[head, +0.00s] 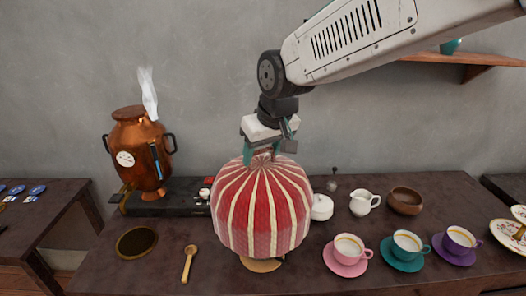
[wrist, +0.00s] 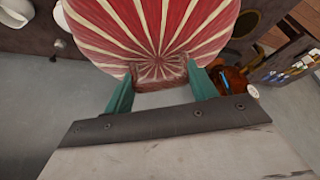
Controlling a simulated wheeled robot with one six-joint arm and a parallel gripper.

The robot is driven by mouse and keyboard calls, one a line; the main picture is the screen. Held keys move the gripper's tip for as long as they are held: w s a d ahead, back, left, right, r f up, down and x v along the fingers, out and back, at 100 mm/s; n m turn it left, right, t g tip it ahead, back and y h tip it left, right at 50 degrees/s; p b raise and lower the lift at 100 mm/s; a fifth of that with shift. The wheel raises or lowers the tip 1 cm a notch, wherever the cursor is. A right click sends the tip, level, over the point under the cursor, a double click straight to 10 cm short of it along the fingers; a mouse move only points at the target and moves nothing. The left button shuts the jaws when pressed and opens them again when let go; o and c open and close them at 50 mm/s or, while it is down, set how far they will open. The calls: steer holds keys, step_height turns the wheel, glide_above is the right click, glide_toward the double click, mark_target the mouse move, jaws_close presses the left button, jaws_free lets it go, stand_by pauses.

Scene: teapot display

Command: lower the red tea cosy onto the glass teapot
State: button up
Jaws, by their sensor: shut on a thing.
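The red tea cosy (head: 262,208), with cream stripes, hangs upright in the middle of the head view. My gripper (head: 262,153) is above it, its teal fingers shut on the gathered top. In the wrist view the fingers (wrist: 161,82) pinch the brown-red tip of the cosy (wrist: 155,35), and the stripes fan out from there. The glass teapot is not visible in either view; I cannot tell whether it is inside the cosy. A round wooden stand (head: 262,265) shows just below the cosy's lower edge; whether the two touch is unclear.
A copper samovar (head: 140,150) steams at the left on a dark tray. A wooden spoon (head: 189,263) and a round dark mat (head: 137,243) lie left of the cosy. A pink cup (head: 348,247), teal cup (head: 406,243), white lidded pot (head: 321,207) and creamer (head: 362,203) stand to the right.

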steer(key=shift+f, duration=0.1)
steer(key=shift+f, duration=3.75)
steer(key=shift+f, duration=3.55)
steer(key=o, duration=1.8)
